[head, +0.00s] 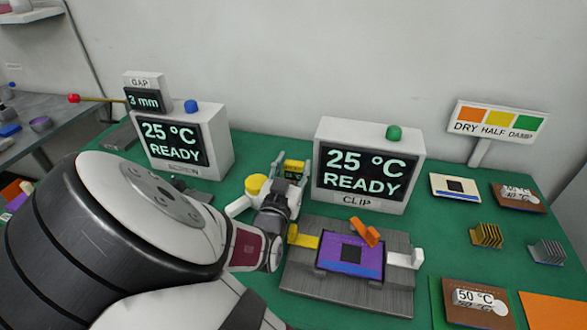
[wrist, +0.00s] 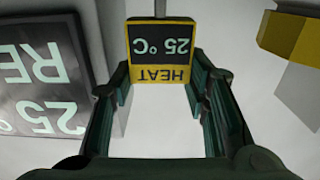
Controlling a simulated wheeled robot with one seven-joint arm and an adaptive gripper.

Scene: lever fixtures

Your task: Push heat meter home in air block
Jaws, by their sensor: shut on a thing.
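The heat meter (wrist: 163,52) is a small black display with a yellow border, reading HEAT and 25 °C, upside down in the wrist view. My gripper (wrist: 160,88) is shut on it, with a dark finger at each side. In the head view the heat meter (head: 294,167) shows small and yellow between my gripper's fingers (head: 290,173), above the green table between the two display boxes. A thin stem meets the meter's edge in the wrist view. I cannot pick out the air block; my arm hides part of that area.
The CLIP display box (head: 362,165) stands close right of my gripper, and the other READY box (head: 180,140) stands left. A grey fixture (head: 300,275) holding a purple board (head: 350,254) lies in front. A yellow round part (head: 256,186) is beside my wrist.

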